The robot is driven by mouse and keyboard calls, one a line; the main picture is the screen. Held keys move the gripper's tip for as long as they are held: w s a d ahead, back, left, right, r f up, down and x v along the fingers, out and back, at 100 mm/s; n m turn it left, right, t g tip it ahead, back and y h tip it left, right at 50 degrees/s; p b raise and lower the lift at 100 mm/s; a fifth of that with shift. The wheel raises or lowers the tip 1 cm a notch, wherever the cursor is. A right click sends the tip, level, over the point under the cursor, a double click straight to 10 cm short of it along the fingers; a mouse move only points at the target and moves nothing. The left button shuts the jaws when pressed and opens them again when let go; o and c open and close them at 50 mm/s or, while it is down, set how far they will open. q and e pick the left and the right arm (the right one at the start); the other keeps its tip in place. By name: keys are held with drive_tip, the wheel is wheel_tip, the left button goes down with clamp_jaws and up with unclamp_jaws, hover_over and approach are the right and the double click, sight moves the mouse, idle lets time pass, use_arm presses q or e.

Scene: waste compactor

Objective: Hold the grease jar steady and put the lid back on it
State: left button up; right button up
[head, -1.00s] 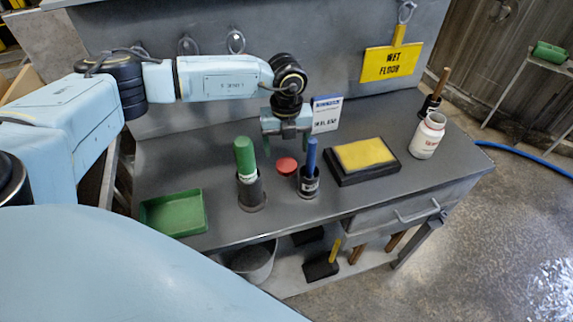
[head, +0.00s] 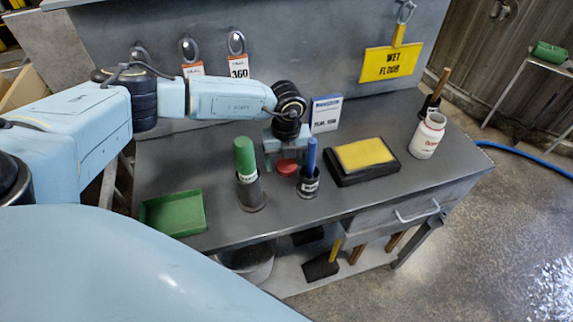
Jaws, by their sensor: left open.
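The grease jar (head: 428,137) is white with red lettering. It stands upright and open at the right end of the grey bench. The red lid (head: 287,167) lies on the bench between the green-handled tool and the blue-handled tool. My left gripper (head: 287,166) is open and low over the lid, with its fingers to either side of it. The blue handle partly hides the right finger, and I cannot tell whether the fingers touch the lid. My right gripper is not in view.
The green tool (head: 245,160) and blue tool (head: 310,158) stand in holders close to the lid. A yellow pad in a black tray (head: 362,160) lies between them and the jar. A green tray (head: 173,213) is at the front left. A small box (head: 326,114) stands behind.

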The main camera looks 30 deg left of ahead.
sight(286, 164)
use_arm(q)
drive_tip(key=c, duration=1)
wheel_tip(286, 164, up, 10)
drive_tip(key=shift+r, duration=0.1)
